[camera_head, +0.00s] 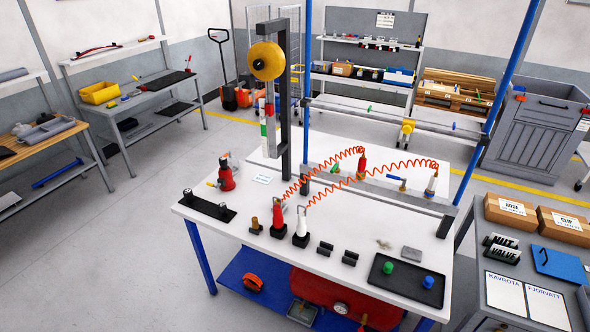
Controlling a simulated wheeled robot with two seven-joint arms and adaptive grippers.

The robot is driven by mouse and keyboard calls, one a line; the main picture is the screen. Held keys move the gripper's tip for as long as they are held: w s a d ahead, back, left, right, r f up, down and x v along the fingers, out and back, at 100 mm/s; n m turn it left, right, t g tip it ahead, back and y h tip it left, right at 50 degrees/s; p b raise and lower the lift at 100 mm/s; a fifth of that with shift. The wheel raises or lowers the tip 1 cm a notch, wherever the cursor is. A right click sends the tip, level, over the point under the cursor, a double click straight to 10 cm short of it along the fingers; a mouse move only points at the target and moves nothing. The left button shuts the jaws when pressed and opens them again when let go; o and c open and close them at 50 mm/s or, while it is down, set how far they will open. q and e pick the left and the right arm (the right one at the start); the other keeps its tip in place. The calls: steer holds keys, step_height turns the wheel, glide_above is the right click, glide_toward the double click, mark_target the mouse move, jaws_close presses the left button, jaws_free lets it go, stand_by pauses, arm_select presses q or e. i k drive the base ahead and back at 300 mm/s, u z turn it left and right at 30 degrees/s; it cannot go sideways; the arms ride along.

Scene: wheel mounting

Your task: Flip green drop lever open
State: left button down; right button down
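Several green parts are in view, and I cannot tell for certain which is the drop lever. A small green part (335,169) sits at the back of the white table by the grey rail. Another small green piece (369,109) is on the rail structure behind the table. A green round knob (388,267) is in the black tray at the table's front right. All are too small to tell whether any lever is open or shut. Neither of my grippers is in view.
The white table (345,262) carries red and white tools with coiled orange hoses (325,182). A dark post (285,120) with a yellow wheel (266,61) rises at its back. A grey cart (482,280) with boxes stands right. The floor at left is open.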

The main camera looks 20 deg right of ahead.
mark_target(337, 165)
steer(key=u, duration=0.05)
steer(key=i, duration=0.9)
steer(key=z, duration=0.6)
